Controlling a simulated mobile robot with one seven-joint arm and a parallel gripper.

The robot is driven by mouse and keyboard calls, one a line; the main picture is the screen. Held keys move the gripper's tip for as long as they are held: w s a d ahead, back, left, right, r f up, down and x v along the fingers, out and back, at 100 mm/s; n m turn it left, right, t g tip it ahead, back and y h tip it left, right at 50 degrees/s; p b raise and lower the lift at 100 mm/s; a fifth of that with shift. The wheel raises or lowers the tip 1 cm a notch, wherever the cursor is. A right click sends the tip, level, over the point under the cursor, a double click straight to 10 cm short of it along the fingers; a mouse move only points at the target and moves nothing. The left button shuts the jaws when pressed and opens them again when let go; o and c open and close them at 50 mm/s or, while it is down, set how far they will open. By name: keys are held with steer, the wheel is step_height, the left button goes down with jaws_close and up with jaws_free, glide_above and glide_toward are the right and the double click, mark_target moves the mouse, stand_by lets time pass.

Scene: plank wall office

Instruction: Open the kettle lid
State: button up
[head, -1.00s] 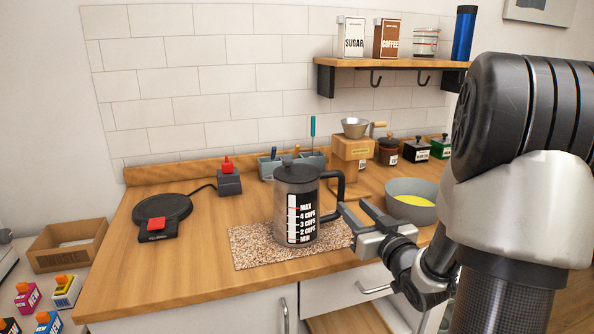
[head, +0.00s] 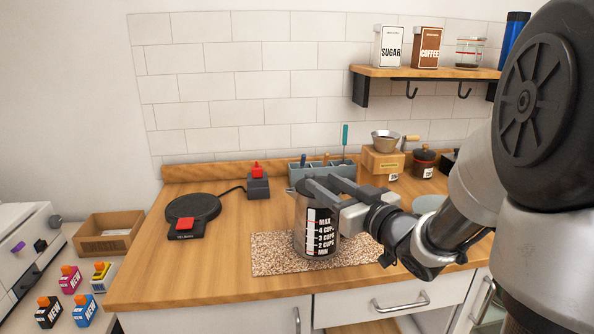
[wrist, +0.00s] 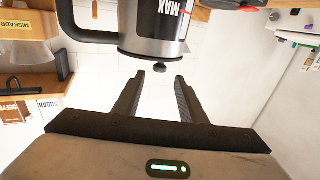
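The lid looks closed. My gripper (wrist: 158,82) is open, and the knob shows between its fingertips with space on both sides.
A black hot plate (head: 193,208) with a red switch lies to the left. A bowl (head: 428,204) is partly hidden by my arm. The counter's left front is clear.

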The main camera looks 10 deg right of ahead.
mark_target(319, 180)
steer(key=b+x, duration=0.1)
steer(key=x, duration=0.9)
steer(key=shift+w, duration=0.35)
jaws_close()
